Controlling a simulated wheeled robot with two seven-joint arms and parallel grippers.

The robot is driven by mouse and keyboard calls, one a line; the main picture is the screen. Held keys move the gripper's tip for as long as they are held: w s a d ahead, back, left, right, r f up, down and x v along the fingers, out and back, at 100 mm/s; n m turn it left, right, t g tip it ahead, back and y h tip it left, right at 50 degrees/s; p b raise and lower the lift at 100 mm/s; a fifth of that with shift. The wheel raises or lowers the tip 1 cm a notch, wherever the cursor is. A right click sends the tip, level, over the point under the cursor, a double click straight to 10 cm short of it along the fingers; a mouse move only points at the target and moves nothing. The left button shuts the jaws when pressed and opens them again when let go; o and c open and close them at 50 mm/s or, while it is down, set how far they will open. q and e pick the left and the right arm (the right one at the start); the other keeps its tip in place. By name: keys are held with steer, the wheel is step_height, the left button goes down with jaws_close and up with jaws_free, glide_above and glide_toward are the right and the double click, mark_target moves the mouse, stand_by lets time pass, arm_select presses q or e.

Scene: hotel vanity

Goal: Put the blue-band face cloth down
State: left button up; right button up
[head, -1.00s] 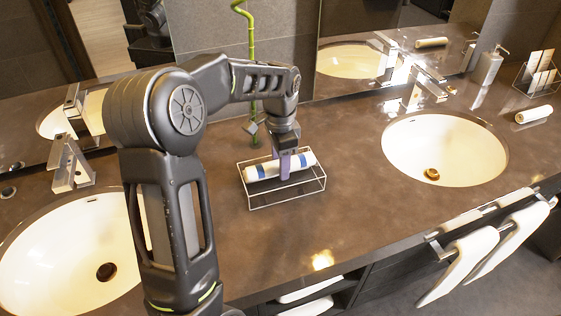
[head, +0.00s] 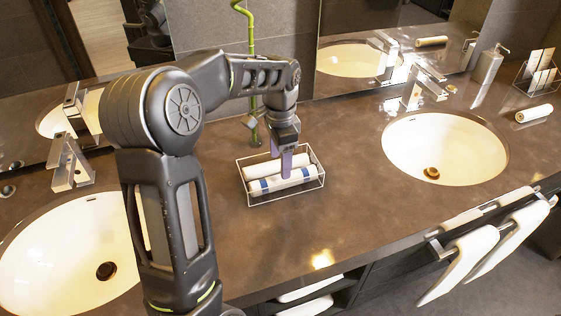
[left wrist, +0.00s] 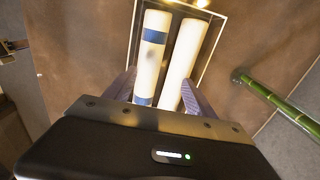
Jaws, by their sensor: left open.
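The blue-band face cloth (head: 270,184) is a white roll with blue bands. It lies in the front part of a wire-frame tray (head: 287,196) on the counter. A plain white roll (head: 262,171) lies beside it at the back of the tray. My left gripper (head: 286,172) is open, its fingers reaching down at the banded roll. In the left wrist view the banded roll (left wrist: 153,55) and the plain roll (left wrist: 185,58) lie side by side, with the fingers apart at either side of their near ends. My right gripper is not in view.
Sinks stand at left (head: 70,255) and right (head: 445,150). A green bamboo stalk (head: 251,50) rises behind the tray. Another rolled cloth (head: 534,114) lies at the far right. Towels (head: 490,245) hang at the front edge. The counter in front of the tray is clear.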

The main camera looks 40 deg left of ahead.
arm_select(q)
step_height(320, 180, up, 11)
stand_by(0.3)
stand_by(0.8)
